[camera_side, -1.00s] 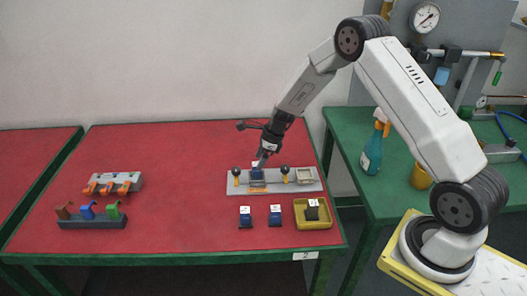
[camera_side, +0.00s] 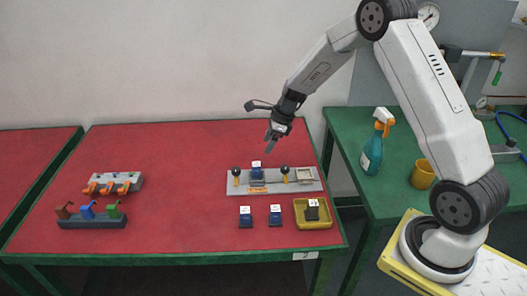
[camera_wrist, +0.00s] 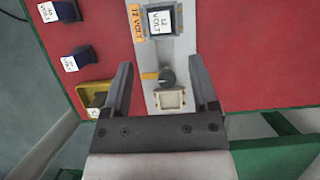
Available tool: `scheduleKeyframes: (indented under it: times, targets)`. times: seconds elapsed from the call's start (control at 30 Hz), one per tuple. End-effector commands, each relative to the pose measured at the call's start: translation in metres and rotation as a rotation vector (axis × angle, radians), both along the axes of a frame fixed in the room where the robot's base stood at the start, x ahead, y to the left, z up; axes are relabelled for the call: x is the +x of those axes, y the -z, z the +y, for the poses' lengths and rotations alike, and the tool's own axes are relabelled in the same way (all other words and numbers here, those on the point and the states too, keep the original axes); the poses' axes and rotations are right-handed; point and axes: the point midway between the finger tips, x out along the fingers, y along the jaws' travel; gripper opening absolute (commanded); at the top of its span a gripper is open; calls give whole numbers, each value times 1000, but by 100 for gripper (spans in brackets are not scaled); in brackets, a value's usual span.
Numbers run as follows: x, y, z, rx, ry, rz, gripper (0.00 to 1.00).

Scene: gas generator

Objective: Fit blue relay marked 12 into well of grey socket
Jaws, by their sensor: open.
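The blue relay marked 12 VOLT (camera_side: 257,172) stands upright on the left part of the grey panel, above an orange label. In the wrist view the relay (camera_wrist: 162,22) shows its white top label at the upper middle, with the orange 12 VOLT strip beside it. It sits at the grey socket (camera_wrist: 178,18), whose well is hidden under it; how deep it sits I cannot tell. My gripper (camera_side: 269,148) is above the panel, clear of the relay. In the wrist view my gripper (camera_wrist: 160,64) has its fingers wide apart with nothing between them.
A black knob (camera_wrist: 166,77) and a pale empty socket (camera_wrist: 170,100) lie further along the grey panel (camera_side: 320,185). Two more blue relays (camera_side: 245,217) (camera_side: 275,216) and a yellow tray (camera_side: 318,222) with a dark relay stand in front.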

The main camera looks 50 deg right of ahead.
Motion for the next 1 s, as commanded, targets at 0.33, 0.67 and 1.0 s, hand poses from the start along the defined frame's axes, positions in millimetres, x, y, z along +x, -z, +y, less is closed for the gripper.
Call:
scheduleKeyframes:
  times: [0.33, 0.67, 1.0]
  targets:
    - [-2, -1, 2, -10, -22, -4, 76]
    - [-35, -22, 32, -170, -405, -61, 76]
    - [-109, -50, 77, -436, -1163, -162, 76]
